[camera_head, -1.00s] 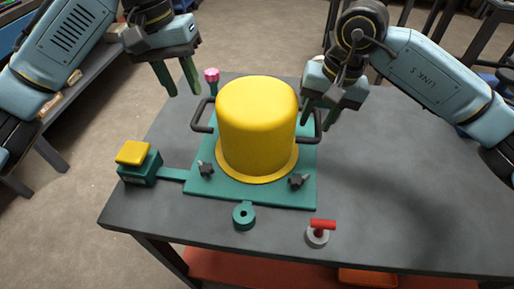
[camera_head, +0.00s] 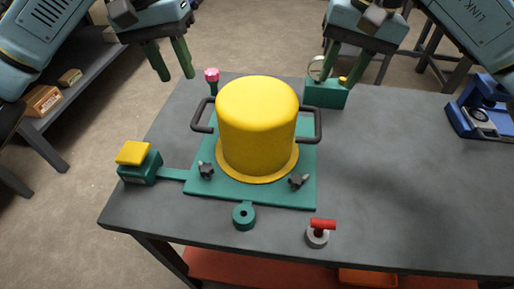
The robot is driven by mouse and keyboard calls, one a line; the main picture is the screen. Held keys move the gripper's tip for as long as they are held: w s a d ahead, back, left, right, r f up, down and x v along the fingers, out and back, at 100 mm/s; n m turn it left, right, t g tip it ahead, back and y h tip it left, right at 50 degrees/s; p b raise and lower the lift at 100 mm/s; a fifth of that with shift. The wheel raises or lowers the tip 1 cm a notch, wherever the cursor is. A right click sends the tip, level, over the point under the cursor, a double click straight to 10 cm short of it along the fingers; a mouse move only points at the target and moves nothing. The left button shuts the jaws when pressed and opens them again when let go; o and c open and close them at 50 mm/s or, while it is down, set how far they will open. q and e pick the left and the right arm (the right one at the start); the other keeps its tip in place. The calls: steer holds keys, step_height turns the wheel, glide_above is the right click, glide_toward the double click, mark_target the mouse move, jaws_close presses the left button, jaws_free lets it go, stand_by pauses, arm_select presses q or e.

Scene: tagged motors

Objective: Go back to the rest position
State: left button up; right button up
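My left gripper (camera_head: 172,76) hangs open and empty at the upper left, above the table's back left corner. My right gripper (camera_head: 342,82) is open at the top centre-right, above and behind the yellow cover's right handle. Its fingers appear in front of or over a small green block (camera_head: 325,95) at the table's back edge; I cannot tell whether they touch it. The yellow cylindrical cover (camera_head: 257,125) with two dark side handles stands upright on a green base plate (camera_head: 250,194). Both grippers are apart from the cover.
The grey table (camera_head: 400,180) is clear on its right middle. A green box with a yellow top (camera_head: 133,153) sits at left. A red-handled grey piece (camera_head: 319,233) is near the front edge. A pink knob (camera_head: 212,75) stands behind the cover. A blue fixture (camera_head: 485,108) is at far right.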

steer(key=shift+r, duration=0.4)
steer(key=shift+r, duration=0.1)
